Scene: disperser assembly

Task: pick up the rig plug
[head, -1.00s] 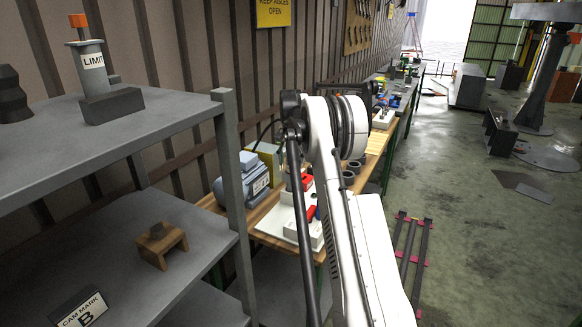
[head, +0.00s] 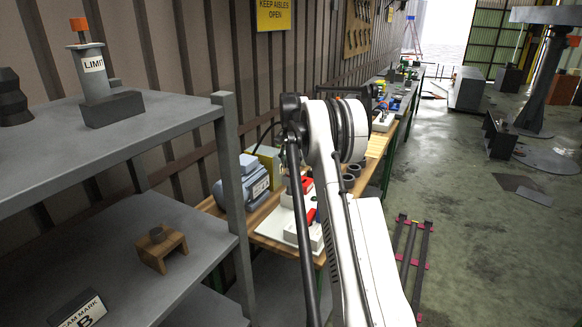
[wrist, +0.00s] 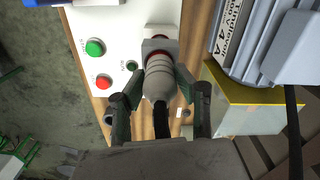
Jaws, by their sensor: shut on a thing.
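The rig plug (wrist: 160,78) shows in the wrist view as a grey ribbed connector with a black cable running from its near end. My gripper (wrist: 160,86) has one finger on each side of the plug and is shut on it. The plug's far end lines up with a grey socket block (wrist: 160,45) with red edging on a white panel (wrist: 92,20). I cannot tell whether the plug is seated in it or just apart. In the head view my arm hides the gripper and the plug.
The white panel carries green and red buttons (wrist: 104,81). To its right are a grey-blue motor (wrist: 265,40) and a yellow-edged box (wrist: 240,105). In the head view, a grey shelf (head: 150,112) stands close on the left of my arm. The floor (head: 470,240) at right is mostly open.

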